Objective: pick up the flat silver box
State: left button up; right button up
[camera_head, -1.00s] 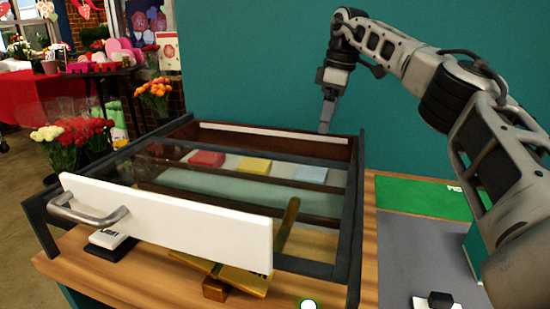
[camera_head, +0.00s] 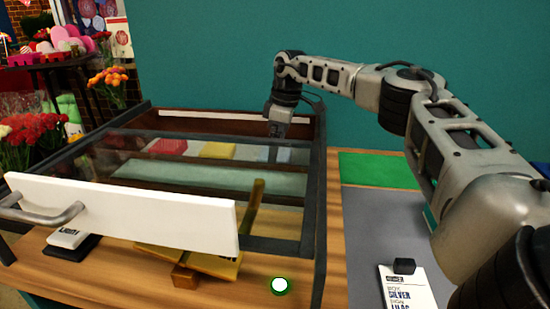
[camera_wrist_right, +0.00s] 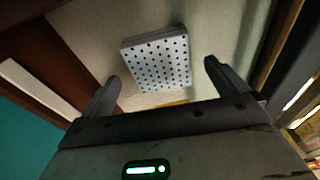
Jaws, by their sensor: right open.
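The flat silver box (camera_wrist_right: 158,62), pale with dark dots, lies in the case. It fills the middle of the right wrist view, ahead of and between the two fingers. In the head view it shows as a pale bluish shape (camera_head: 275,154) at the right of a row of boxes, seen through the clear top. My right gripper (camera_wrist_right: 160,85) is open and empty. In the head view the right gripper (camera_head: 277,130) points down at the back right of the case, above that box. My left gripper is not in view.
The case has dark rails (camera_head: 318,190) and a white front with a handle (camera_head: 120,210). A yellow box (camera_head: 217,150) and a red box (camera_head: 168,146) lie left of the silver one.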

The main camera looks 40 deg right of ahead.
jog(key=shift+w+a+f, duration=0.1)
jog(key=shift+f, duration=0.55)
jog(key=shift+w+a+f, duration=0.1)
jog(key=shift+f, duration=0.55)
jog(key=c, duration=1.1)
jog(key=shift+c, duration=0.2)
jog(key=shift+r, duration=0.1)
